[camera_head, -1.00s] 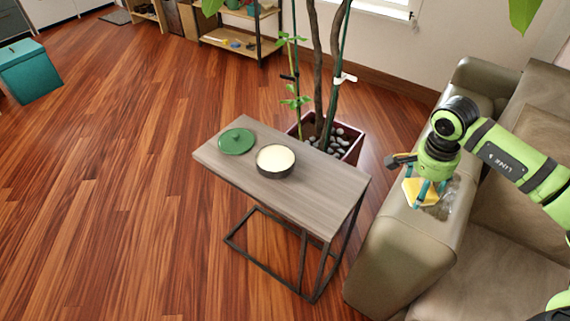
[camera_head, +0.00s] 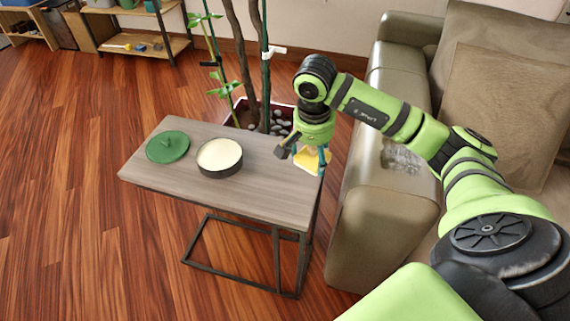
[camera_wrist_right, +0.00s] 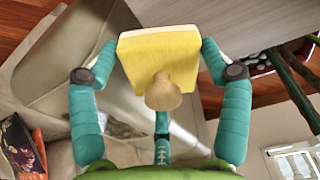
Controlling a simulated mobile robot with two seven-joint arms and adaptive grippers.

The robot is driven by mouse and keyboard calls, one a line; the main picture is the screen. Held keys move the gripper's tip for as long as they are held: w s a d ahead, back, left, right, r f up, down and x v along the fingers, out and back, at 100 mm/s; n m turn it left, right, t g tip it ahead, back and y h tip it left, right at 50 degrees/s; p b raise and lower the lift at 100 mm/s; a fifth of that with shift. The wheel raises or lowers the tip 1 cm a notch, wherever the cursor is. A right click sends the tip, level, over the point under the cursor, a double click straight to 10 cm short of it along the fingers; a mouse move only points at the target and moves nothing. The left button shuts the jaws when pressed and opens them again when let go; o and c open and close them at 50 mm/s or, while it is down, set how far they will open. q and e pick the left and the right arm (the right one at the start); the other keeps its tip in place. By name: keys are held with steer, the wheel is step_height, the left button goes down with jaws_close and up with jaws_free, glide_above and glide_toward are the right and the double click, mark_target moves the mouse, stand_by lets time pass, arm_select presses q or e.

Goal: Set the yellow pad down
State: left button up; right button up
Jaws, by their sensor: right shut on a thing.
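The yellow pad (camera_wrist_right: 160,60) has a pale knob on one face and a white layer along one edge. My right gripper (camera_head: 316,158) is shut on it, with fingers on both sides in the right wrist view (camera_wrist_right: 160,58). In the head view the pad (camera_head: 312,161) is at the right end of the small grey-brown side table (camera_head: 255,196), between table and sofa arm. I cannot tell whether it touches the tabletop. My left gripper is not in view.
A round dark tin with cream contents (camera_head: 219,157) and a green lid (camera_head: 167,146) stand on the table's left and middle. A potted plant (camera_head: 272,120) is behind it. The sofa (camera_head: 385,180) is on the right. The table's front right is bare.

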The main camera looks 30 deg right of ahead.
glide_above(290, 175)
steer(key=f, duration=0.3)
steer(key=shift+s+a+f, duration=0.15)
steer(key=shift+s+f, duration=0.05)
step_height(290, 175, down, 4)
steer(key=shift+r, duration=0.1)
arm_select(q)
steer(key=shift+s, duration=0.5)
arm_select(e)
steer(key=shift+f, duration=0.2)
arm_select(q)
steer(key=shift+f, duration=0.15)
arm_select(e)
steer(key=shift+f, duration=0.1)
steer(key=o, duration=1.1)
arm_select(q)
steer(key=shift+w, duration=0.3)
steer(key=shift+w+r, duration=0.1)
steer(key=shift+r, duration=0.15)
